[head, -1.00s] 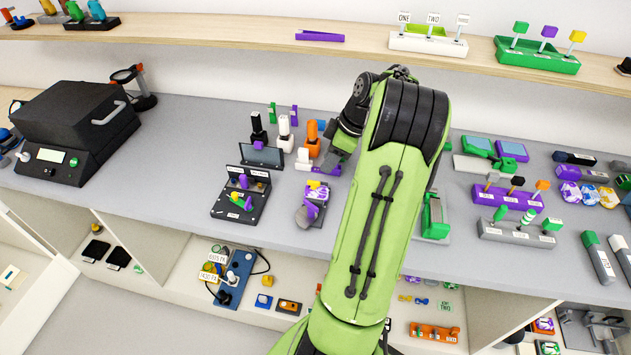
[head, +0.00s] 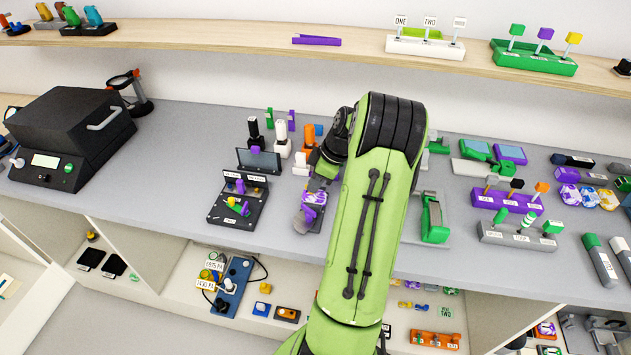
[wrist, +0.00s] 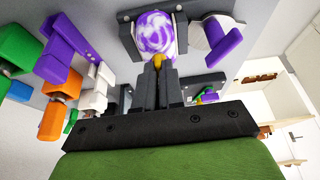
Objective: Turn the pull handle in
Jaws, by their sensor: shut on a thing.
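A purple-and-white swirled earpiece (wrist: 158,35) sits in a dark holder (wrist: 126,42) at the top of the wrist view. It also shows in the head view (head: 315,197), partly behind my arm. A small yellow-orange pull handle (wrist: 158,59) sticks out from the earpiece's near side. My gripper (wrist: 160,66) has its narrow dark fingers close together around this handle, and they hide most of it. The handle's exact angle cannot be told.
A purple clamp-like piece (wrist: 223,37) stands beside the holder. A black tray with a yellow-green part (head: 240,205) lies left of it. White (head: 283,139) and orange (head: 309,138) upright pieces stand behind, close to my wrist.

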